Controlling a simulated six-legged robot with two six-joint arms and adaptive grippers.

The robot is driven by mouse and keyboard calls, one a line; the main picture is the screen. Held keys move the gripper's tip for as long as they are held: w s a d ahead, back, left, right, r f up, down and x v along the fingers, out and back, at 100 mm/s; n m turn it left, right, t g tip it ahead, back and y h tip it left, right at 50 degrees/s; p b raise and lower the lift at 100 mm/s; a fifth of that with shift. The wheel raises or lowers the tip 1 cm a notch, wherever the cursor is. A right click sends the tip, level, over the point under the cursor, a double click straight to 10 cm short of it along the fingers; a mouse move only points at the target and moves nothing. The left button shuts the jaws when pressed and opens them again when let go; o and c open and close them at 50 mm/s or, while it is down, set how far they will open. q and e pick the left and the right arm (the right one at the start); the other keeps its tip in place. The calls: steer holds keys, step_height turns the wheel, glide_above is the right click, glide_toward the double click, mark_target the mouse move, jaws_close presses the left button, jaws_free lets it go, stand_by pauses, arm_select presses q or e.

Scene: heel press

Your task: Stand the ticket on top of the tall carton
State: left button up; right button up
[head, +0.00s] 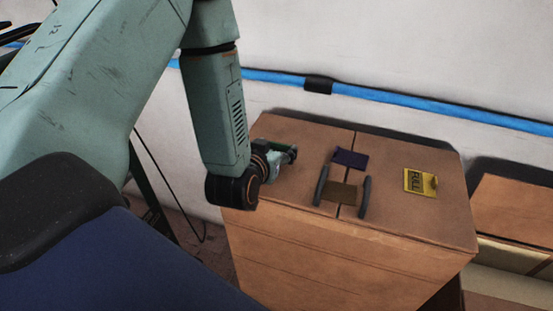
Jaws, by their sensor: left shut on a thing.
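The tall carton (300,260) stands in the middle of the head view, its brown top split by a seam. My left gripper (288,154) is low over the left part of the carton's top. It is shut on a small, thin green thing (278,146), mostly hidden by the fingers; I cannot tell whether this is the ticket or whether it touches the carton. A yellow card with dark lettering (419,181) is on the right part of the top.
On the carton's top, a dark blue piece (350,158) lies near the seam, and a brown piece (342,193) sits between two dark upright bars. A lower carton (515,212) stands at right. A blue pipe (420,104) runs along the wall behind.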

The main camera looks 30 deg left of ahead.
arm_select(q)
steer(key=f, duration=0.2)
steer(key=shift+s+d+f, duration=0.25)
steer(key=shift+s+f, duration=0.05)
steer(key=shift+f, duration=0.05)
steer(key=shift+w+a+f, duration=0.2)
steer(key=shift+a, duration=0.05)
steer(key=o, duration=0.7)
steer(key=shift+s+d+r, duration=0.15)
steer(key=shift+d, duration=0.05)
steer(key=shift+o, duration=0.2)
steer(key=shift+a, duration=0.1)
